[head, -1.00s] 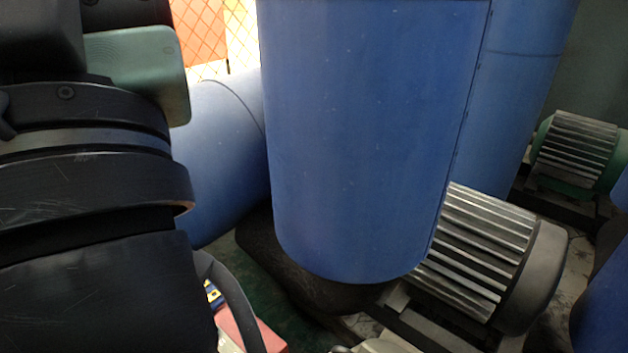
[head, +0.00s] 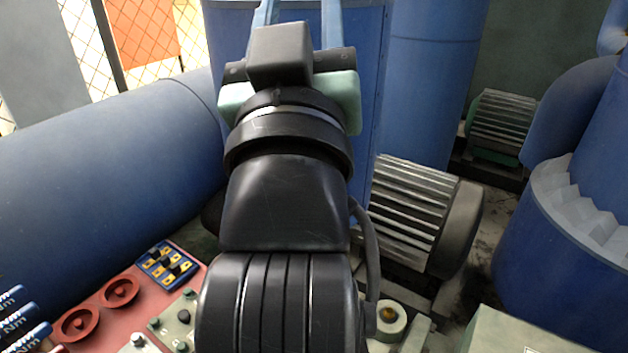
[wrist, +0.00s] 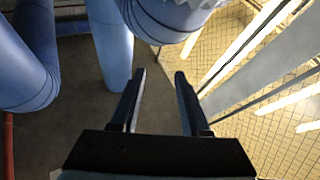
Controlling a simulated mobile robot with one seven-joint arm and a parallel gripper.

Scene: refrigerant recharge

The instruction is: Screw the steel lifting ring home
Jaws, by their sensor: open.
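My gripper (wrist: 160,75) is open in the wrist view, with nothing between its two dark fingers. It points toward blue pipes, dark floor and a tiled area, and touches nothing visible there. In the head view my gripper (head: 298,12) is at the top centre, in front of a blue tank, its fingers cut off by the frame's top edge. I cannot make out the steel lifting ring in either view. A pale round fitting with a brass-coloured centre (head: 390,316) shows low beside my arm; I cannot tell what it is.
A red panel (head: 197,275) at lower left bears two red round parts (head: 119,291) and a blue block (head: 166,266). Blue-handled tools marked Nm (head: 18,318) stand at the left edge. A finned motor (head: 410,212) and a large blue pipe (head: 100,180) flank my arm.

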